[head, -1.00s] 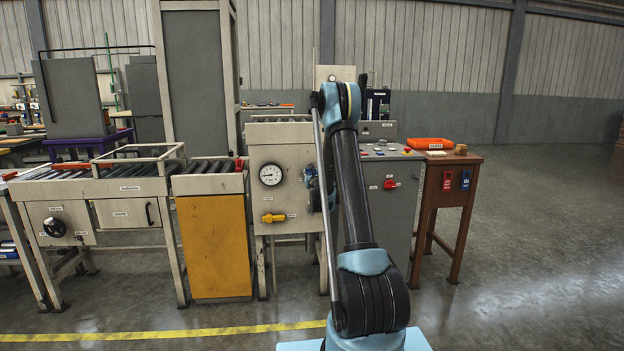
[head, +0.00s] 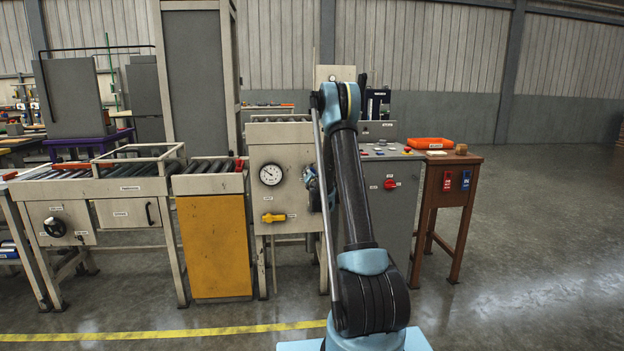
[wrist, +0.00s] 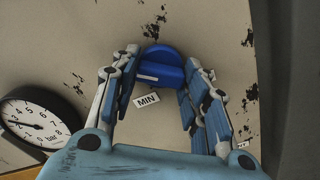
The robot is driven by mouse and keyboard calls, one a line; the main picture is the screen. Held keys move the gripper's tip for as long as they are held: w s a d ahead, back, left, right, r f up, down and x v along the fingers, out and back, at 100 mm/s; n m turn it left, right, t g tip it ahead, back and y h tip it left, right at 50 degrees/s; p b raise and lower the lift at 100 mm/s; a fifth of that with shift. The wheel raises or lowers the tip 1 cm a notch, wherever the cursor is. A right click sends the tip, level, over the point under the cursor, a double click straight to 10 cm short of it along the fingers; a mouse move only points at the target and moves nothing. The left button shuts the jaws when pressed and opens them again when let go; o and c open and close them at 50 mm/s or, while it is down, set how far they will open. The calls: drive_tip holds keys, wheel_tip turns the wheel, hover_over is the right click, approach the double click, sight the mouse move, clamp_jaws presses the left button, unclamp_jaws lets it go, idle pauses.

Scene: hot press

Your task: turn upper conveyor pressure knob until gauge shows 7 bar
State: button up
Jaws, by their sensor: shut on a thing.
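The blue pressure knob (wrist: 164,72) is on the beige panel in the wrist view, with a MIN label below it. The fingers of my gripper (wrist: 160,88) stand on both sides of the knob and are shut on it. The pressure gauge (wrist: 42,125) is partly cut off at the left; its needle seems near 3 bar, but the exact reading is unclear. In the head view the round white gauge (head: 270,174) is left of my gripper (head: 313,178). The knob is hard to make out there, as my gripper and arm cover it.
A yellow handle (head: 273,217) sticks out below the gauge. A grey cabinet with a red switch (head: 390,184) stands right of my arm. A wooden stand (head: 447,200) is further right. A roller conveyor (head: 98,188) is at the left. The floor at the right is clear.

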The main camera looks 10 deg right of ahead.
drive_tip(key=m, duration=0.4)
drive_tip(key=shift+d+m, duration=0.3)
drive_tip(key=shift+m, duration=0.1)
drive_tip(key=m, duration=0.4)
drive_tip(key=shift+d+m, duration=0.2)
drive_tip(key=shift+m, duration=0.1)
drive_tip(key=shift+o, duration=0.2)
drive_tip(key=m, duration=0.6)
drive_tip(key=shift+a+f, duration=0.1)
drive_tip(key=shift+a, duration=0.05)
drive_tip(key=m, duration=0.3)
drive_tip(key=shift+a+m, duration=0.15)
drive_tip(key=shift+m, duration=0.25)
drive_tip(key=m, duration=0.8)
drive_tip(key=shift+w, duration=0.1)
drive_tip(key=shift+c, duration=0.2)
drive_tip(key=shift+m, duration=1.7)
